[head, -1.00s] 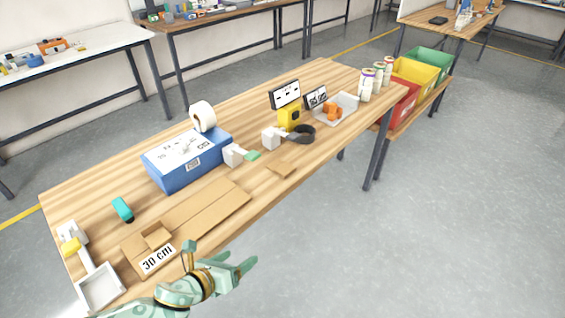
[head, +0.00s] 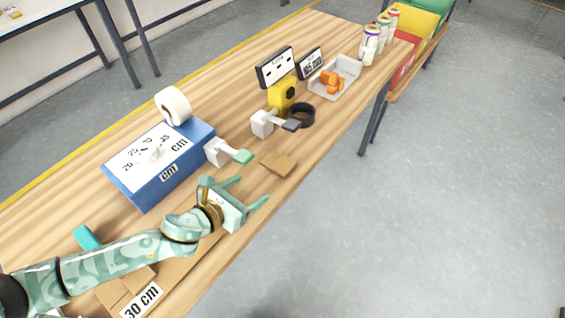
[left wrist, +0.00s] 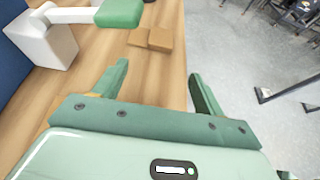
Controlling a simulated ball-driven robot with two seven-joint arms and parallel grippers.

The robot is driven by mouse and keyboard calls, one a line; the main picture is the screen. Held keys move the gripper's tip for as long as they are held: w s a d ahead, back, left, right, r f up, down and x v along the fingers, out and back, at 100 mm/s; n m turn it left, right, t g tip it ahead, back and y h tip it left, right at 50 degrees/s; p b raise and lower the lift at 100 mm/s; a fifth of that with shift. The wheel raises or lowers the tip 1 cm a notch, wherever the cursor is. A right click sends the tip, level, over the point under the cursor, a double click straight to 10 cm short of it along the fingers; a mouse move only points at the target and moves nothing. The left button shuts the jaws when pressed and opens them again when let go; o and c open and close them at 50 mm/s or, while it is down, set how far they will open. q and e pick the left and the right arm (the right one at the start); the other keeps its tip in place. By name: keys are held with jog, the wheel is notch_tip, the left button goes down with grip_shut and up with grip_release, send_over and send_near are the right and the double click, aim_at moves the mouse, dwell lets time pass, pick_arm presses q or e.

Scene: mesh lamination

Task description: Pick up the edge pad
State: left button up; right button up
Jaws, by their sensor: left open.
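The edge pad is most likely the small brown cardboard piece (head: 278,163) lying on the wooden table near its front edge. In the left wrist view the cardboard piece (left wrist: 160,39) lies beyond the fingertips, with a crease or step down its middle. My left gripper (head: 253,190) is open and empty, close to the piece on its near side, apart from it. In the left wrist view the gripper (left wrist: 158,70) has its fingers spread, with table and floor edge between them. My right gripper is not in view.
A white block with a green-tipped arm (head: 228,153) stands left of the piece, beside the blue box (head: 163,178). A black ring (head: 302,115) and a grey-tipped block (head: 265,122) lie behind it. Brown cardboard marked 30 cm (head: 141,299) lies under my left arm. Open floor is right.

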aim_at(277, 172)
pick_arm(q)
jog(key=b+x, duration=0.1)
jog(key=x, duration=0.4)
jog(key=shift+w+f, duration=0.1)
jog(key=shift+f, duration=0.05)
jog(key=shift+w, duration=0.15)
jog(key=b+x, duration=0.2)
jog(key=x, duration=0.2)
jog(key=shift+w+d+f, duration=0.15)
jog(key=shift+d+f, duration=0.15)
jog(key=shift+d, duration=0.05)
jog(key=shift+w+d, duration=0.15)
jog(key=shift+w, duration=0.05)
jog(key=shift+r, duration=0.1)
jog(key=c, duration=1.1)
